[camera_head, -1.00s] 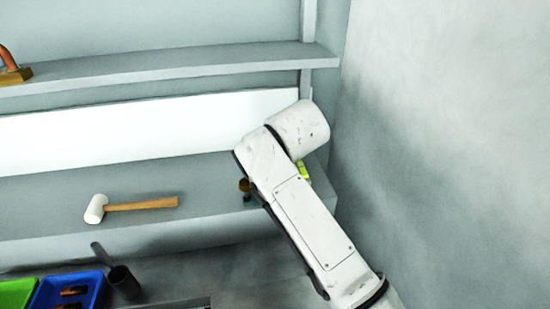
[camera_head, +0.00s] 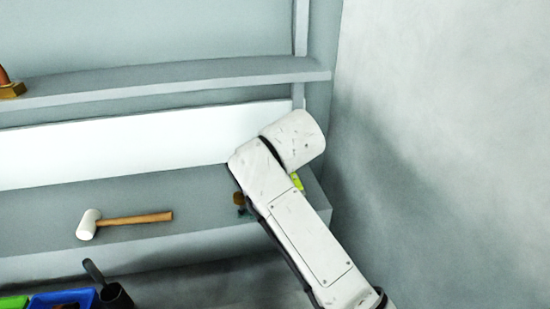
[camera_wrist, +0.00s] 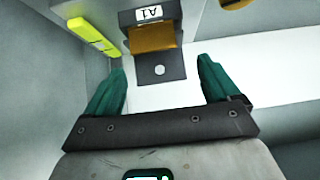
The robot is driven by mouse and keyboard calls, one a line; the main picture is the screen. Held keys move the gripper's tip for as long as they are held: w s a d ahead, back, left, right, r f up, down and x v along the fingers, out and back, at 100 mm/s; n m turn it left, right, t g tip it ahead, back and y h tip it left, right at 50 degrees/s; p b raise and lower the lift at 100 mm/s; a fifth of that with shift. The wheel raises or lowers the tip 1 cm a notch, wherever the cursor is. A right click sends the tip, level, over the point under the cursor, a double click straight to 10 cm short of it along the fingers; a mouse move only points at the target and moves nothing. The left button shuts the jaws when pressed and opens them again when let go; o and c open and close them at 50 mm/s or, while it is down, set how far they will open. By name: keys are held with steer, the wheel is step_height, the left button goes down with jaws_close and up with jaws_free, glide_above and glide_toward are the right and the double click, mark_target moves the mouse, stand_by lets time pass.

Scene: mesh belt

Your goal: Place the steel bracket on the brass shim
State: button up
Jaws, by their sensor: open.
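A dark grey bracket-like piece (camera_wrist: 160,68), with a pale hexagonal spot, is in the wrist view between and beyond my fingers; it looks like the steel bracket. A brown block and a part labelled A1 adjoin it. My gripper (camera_wrist: 160,88) is open, its green fingers either side of this piece and apart from it. A brass-coloured round thing (camera_wrist: 236,3), perhaps the brass shim, is cut off at the top edge. A similar brownish thing (camera_head: 239,198) shows beside my arm in the head view. My arm hides the gripper and bracket there.
A yellow-green level (camera_wrist: 94,36) lies left of my fingers in the wrist view. In the head view, a mallet (camera_head: 125,219) lies on the lower shelf. An upper shelf (camera_head: 170,78) overhangs it, and a wall (camera_head: 430,130) stands right. Bins (camera_head: 62,299) are lower left.

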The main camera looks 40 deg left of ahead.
steer(key=b+v, duration=0.1)
steer(key=v, duration=1)
steer(key=shift+r, duration=0.1)
